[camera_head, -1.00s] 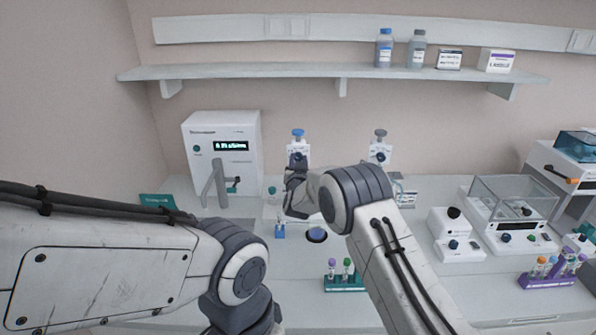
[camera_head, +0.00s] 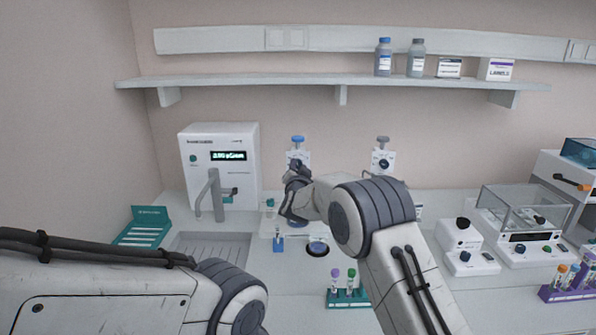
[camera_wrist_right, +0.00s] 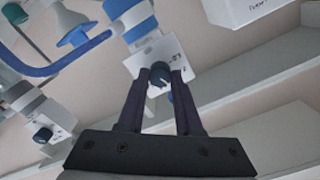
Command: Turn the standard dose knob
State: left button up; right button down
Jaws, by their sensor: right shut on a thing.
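The blue-topped dispenser (camera_head: 298,141) stands at the back of the bench, left of a grey-topped dispenser (camera_head: 383,141). In the right wrist view, a dark round knob (camera_wrist_right: 160,74) sits on a white plate (camera_wrist_right: 150,56) of a dispenser. My right gripper (camera_head: 297,171) is at the front of the blue-topped dispenser and partly covers it. In the right wrist view its two dark fingers (camera_wrist_right: 160,82) are on both sides of the knob, shut on it. The knob's marking is too small to read. My left gripper is out of view; only its arm shows at lower left.
A white machine with a display (camera_head: 222,150) stands left of the dispensers. A balance (camera_head: 520,225) and a purple rack (camera_head: 568,292) are at right. A shelf (camera_head: 330,83) runs above.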

jog(key=c, duration=0.6)
grip_release()
jog(key=s+b, duration=0.4)
jog(key=s, duration=0.6)
jog(key=shift+s, duration=0.25)
